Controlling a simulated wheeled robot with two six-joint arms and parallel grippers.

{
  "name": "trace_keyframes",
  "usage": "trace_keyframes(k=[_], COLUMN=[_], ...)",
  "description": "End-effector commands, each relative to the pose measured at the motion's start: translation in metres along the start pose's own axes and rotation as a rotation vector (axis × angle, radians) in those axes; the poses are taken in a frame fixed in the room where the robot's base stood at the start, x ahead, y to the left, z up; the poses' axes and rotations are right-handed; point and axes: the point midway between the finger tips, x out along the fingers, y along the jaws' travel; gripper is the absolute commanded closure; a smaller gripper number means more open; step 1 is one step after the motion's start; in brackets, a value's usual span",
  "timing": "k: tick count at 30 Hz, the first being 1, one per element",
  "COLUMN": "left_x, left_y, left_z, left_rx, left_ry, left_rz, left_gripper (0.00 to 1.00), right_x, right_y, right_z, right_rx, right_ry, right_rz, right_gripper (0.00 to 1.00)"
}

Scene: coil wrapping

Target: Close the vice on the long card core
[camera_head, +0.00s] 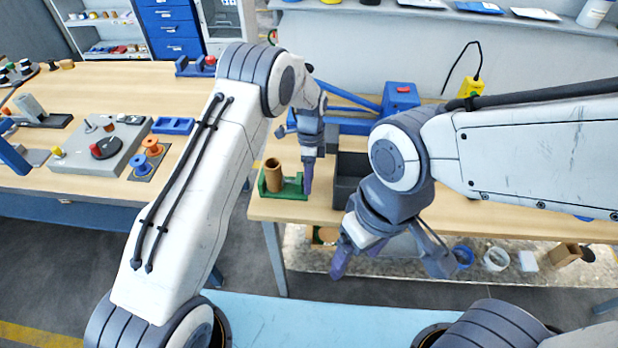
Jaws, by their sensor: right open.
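The long card core (273,175) is a brown tube standing upright in the small green vice (288,190) near the front edge of the workbench. My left gripper (308,188) points down at the right end of the vice, beside the core and apart from it. Its fingers overlap in this view, so I cannot tell whether they are open or touch the vice. My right gripper (390,267) is open and empty, with its fingers spread in front of the bench edge. The gap between core and jaws is too small to make out.
A dark grey bin (348,172) stands just right of my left gripper. A blue machine with a box (400,97) is behind it. A left table holds a grey plate (98,150), orange and blue spools (152,146) and a blue tray (173,126). Several items lie on a low shelf below.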

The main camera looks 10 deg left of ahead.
Motion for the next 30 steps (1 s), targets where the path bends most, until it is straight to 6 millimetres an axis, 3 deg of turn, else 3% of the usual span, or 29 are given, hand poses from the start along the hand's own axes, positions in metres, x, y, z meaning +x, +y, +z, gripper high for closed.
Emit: trace_keyframes(k=[9, 13, 24, 30], left_x=[-0.001, -0.010, -0.079, -0.101], left_y=[0.000, -0.001, -0.001, 0.000], left_z=[0.000, 0.000, 0.000, 0.000], left_rx=[0.000, 0.000, 0.000, 0.000], left_ry=[0.000, 0.000, 0.001, 0.000], left_rz=[0.000, -0.002, -0.005, -0.001], left_gripper=[0.24, 0.24, 0.24, 0.24], right_x=[0.000, 0.005, 0.023, 0.026], right_y=[0.000, 0.000, 0.002, 0.002], right_z=[0.000, 0.000, 0.001, 0.001], right_rx=[0.000, 0.000, -0.001, -0.001], right_ry=[0.000, 0.000, 0.000, 0.000], right_rz=[0.000, 0.000, 0.000, 0.000], right_gripper=[0.24, 0.24, 0.24, 0.24])
